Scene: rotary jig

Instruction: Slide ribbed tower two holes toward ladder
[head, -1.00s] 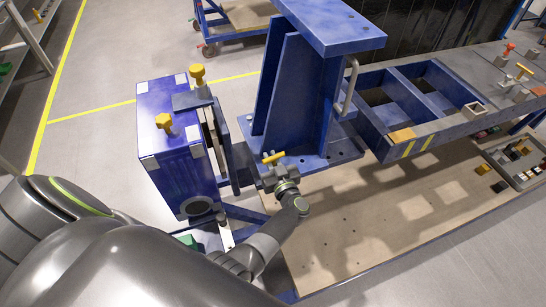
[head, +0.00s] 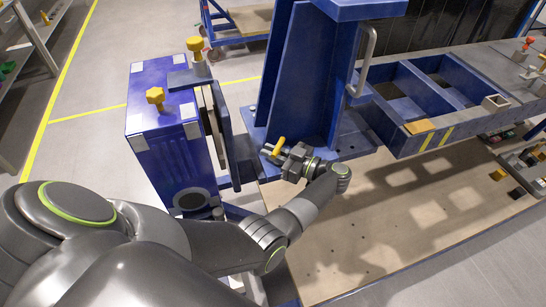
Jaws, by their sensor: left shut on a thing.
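The ribbed tower (head: 301,75) is a tall blue upright with ribs. It stands on its flat base plate (head: 352,143) at the near end of the blue ladder frame (head: 397,116), which has open bays and lies to the right. A grey tube handle (head: 367,62) is on the tower's right side. My left gripper (head: 287,158) is at the front left of the base plate, shut on a yellow handle (head: 279,146). The fingers hide the handle's lower part, so I cannot tell if it sits in a hole. My right gripper is out of view.
A blue box (head: 153,120) with yellow knobs stands left of the tower. A yellow block (head: 419,127) and a small square tube (head: 495,103) lie on the ladder frame. The tan board (head: 400,225) below is largely clear. A blue cart (head: 228,40) stands behind.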

